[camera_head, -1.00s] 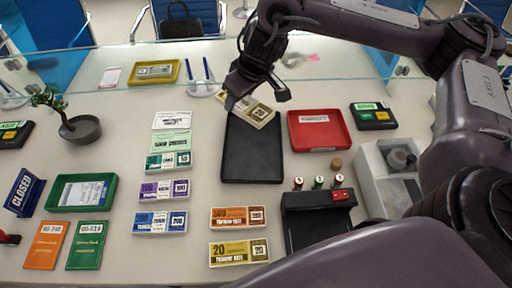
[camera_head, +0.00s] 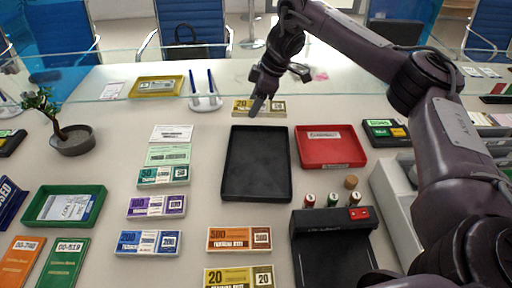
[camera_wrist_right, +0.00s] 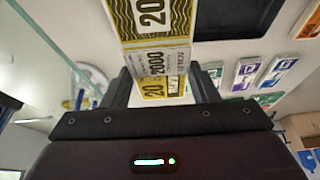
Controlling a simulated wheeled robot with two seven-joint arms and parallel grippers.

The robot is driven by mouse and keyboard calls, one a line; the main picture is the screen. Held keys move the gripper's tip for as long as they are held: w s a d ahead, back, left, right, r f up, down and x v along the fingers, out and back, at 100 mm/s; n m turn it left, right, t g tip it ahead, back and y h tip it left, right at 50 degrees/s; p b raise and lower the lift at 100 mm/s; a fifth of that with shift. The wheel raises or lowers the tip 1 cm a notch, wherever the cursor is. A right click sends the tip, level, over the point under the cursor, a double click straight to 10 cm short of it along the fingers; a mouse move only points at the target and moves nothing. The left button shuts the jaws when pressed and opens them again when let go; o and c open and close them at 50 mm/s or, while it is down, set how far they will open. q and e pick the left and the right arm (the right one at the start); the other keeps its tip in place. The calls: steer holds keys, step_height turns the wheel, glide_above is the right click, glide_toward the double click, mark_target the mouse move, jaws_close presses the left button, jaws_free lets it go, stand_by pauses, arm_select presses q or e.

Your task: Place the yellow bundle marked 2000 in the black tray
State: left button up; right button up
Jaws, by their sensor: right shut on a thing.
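The yellow bundle (camera_head: 273,107) is held in my right gripper (camera_head: 263,95), at the far edge of the black tray in the head view. Its height above the counter is hard to tell. The right wrist view shows the yellow bundle (camera_wrist_right: 154,60), with 20 and 2000 on it, between the two fingers of my right gripper (camera_wrist_right: 163,88). The black tray (camera_head: 257,165) lies flat on the counter and is empty. Part of it also shows in the right wrist view (camera_wrist_right: 240,18). My left gripper is out of view.
A red tray (camera_head: 328,147) lies right of the black one. Note bundles, including another yellow one (camera_head: 238,278), lie left and in front. A black device (camera_head: 333,240) with several small cylinders stands front right. A glass screen (camera_head: 125,80) crosses the back, with pens in a holder (camera_head: 206,102).

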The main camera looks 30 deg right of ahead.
steer(key=b, duration=0.1)
glide_above(251, 145)
steer(key=d, duration=0.1)
steer(key=f, duration=0.8)
steer(key=shift+s+f, duration=0.2)
steer(key=shift+s, duration=0.2)
steer(key=shift+f, duration=2.65)
steer(key=shift+f, duration=0.1)
steer(key=o, duration=0.9)
steer(key=shift+o, duration=0.6)
